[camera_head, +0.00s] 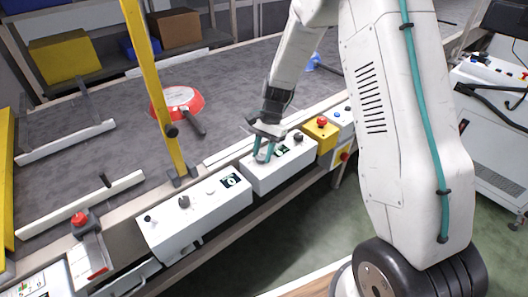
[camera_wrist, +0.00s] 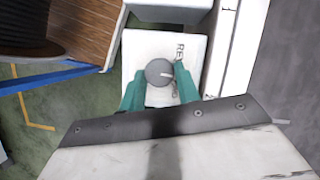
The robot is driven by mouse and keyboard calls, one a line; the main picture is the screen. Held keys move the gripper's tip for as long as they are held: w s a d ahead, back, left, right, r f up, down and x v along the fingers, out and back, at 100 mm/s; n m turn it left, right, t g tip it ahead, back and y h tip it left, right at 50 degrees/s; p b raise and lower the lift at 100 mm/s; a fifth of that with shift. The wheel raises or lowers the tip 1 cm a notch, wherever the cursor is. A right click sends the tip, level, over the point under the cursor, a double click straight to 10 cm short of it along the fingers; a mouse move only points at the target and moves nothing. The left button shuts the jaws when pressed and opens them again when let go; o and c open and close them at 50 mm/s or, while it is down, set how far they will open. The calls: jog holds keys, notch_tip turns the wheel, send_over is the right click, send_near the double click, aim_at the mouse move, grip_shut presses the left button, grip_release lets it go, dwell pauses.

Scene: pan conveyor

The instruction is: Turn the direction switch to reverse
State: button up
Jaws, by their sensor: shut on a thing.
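The direction switch (camera_wrist: 160,72) is a round grey knob with a pale pointer line, on the top of a white control box. In the wrist view, letters beginning "RE" are printed beside it, partly cut off from sight. My gripper (camera_wrist: 160,88) has its two teal fingers on either side of the knob, shut on it. In the head view, my gripper (camera_head: 264,154) reaches down to the left end of the white box (camera_head: 280,176) on the conveyor's front edge. The fingers hide most of the knob there.
Another white box (camera_head: 195,215) with knobs stands to the left. A yellow box with a red button (camera_head: 321,134) stands to the right. A red pan (camera_head: 178,102) lies on the grey belt. A yellow post (camera_head: 155,85) rises left of my arm.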

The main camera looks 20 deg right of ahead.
jog(key=n, duration=0.1)
jog(key=n+h, duration=0.1)
jog(key=n, duration=0.1)
jog(key=n+g, duration=0.1)
jog(key=shift+w+a+n, duration=0.2)
jog(key=shift+w+n, duration=0.05)
jog(key=shift+n, duration=0.05)
jog(key=n+h, duration=0.2)
jog(key=n, duration=0.2)
jog(key=shift+w+a+g, duration=0.1)
jog(key=shift+g, duration=0.3)
jog(key=shift+n, duration=0.3)
jog(key=o, duration=1)
jog(key=shift+c, duration=0.2)
jog(key=v, duration=0.7)
jog(key=shift+r, duration=0.4)
jog(key=shift+w, duration=0.1)
